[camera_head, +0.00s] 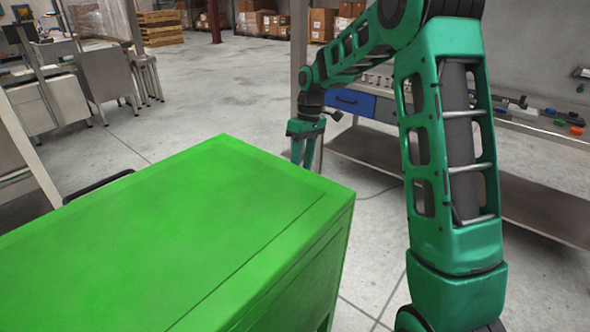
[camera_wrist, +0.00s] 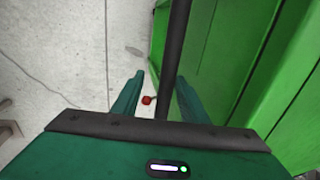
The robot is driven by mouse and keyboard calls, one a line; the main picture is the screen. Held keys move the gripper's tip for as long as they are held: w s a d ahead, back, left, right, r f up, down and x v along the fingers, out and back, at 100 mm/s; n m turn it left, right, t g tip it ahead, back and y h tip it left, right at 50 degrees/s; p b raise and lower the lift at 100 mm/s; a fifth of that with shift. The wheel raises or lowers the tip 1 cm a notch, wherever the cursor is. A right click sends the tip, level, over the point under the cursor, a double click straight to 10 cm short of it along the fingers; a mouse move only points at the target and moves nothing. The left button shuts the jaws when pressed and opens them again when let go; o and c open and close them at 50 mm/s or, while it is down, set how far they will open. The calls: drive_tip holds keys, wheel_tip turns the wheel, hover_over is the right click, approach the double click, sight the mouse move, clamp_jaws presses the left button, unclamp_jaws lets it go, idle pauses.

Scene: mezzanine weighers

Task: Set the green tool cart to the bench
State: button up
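The green tool cart (camera_head: 190,225) stands close in front of me, filling the lower left of the head view. In the wrist view its green side (camera_wrist: 262,60) takes up the right. My gripper (camera_head: 303,150) points down just past the cart's far right corner. In the wrist view the fingers of my gripper (camera_wrist: 155,95) are apart, with a dark bar (camera_wrist: 174,50), seemingly a cart handle, running between them. I cannot tell whether either finger touches it. The bench (camera_head: 540,128) stands to the right, behind my arm, apart from the cart.
The bench has a blue drawer (camera_head: 350,101), small parts on top and a low shelf (camera_head: 540,205). A dark handle (camera_head: 98,187) shows at the cart's left. Boxes and pallets line the back. Floor between is clear.

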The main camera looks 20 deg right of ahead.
wheel_tip(320, 180, up, 10)
drive_tip(key=w+d, duration=0.1)
drive_tip(key=d, duration=0.1)
drive_tip(key=shift+r, duration=0.15)
